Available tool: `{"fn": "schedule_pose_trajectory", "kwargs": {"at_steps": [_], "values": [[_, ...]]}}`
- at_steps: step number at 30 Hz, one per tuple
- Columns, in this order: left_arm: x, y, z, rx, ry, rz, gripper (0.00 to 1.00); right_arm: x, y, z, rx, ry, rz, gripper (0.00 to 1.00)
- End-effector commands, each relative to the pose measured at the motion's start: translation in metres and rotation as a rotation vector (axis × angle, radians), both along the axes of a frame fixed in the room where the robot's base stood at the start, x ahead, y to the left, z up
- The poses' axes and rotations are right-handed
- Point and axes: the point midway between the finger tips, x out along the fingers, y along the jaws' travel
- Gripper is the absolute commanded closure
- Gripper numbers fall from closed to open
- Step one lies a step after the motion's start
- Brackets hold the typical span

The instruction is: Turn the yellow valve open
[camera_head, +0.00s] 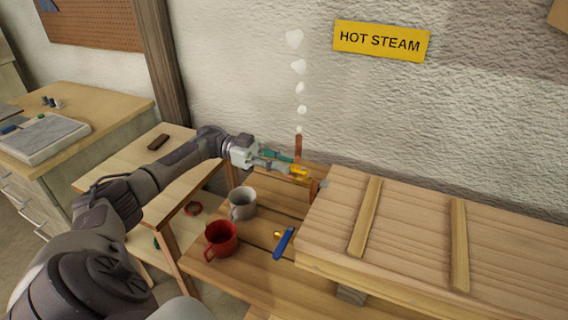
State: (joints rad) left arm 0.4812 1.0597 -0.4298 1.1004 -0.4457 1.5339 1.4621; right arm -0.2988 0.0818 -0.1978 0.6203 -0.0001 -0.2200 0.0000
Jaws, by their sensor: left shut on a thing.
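The yellow valve (300,172) sits on a copper pipe (298,146) near the wall, at the left end of the wooden box. My left gripper (286,168) reaches in from the left and is shut on the yellow valve. The fingers cover part of the valve, so its exact angle is hard to tell. White puffs (299,67) rise above the pipe's upright end. My right gripper is not in view.
A long wooden box (410,225) fills the right. A red mug (221,239), a grey mug (242,204) and a blue-handled thing (284,242) stand or lie on the bench below my left arm. A yellow "HOT STEAM" sign (381,41) is on the wall.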

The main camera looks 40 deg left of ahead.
Motion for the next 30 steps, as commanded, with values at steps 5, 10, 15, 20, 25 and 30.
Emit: {"fn": "schedule_pose_trajectory", "kwargs": {"at_steps": [5, 10, 15, 20, 25, 30], "values": [[0.001, 0.000, 0.002, -0.001, -0.002, 0.003, 0.80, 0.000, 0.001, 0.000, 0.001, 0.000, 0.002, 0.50], [0.000, 0.000, 0.001, 0.000, -0.002, 0.001, 0.56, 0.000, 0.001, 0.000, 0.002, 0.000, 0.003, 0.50], [0.000, 0.000, 0.001, -0.001, -0.001, 0.000, 0.56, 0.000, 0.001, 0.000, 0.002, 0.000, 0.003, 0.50], [0.000, 0.003, 0.001, -0.001, 0.000, 0.001, 0.56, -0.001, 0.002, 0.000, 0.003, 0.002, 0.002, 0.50], [-0.005, 0.025, 0.001, 0.000, 0.000, 0.005, 0.56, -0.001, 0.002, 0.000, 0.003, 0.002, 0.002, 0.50], [-0.014, 0.063, 0.001, -0.002, -0.001, 0.008, 0.56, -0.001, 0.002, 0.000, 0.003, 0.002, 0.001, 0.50]]}}
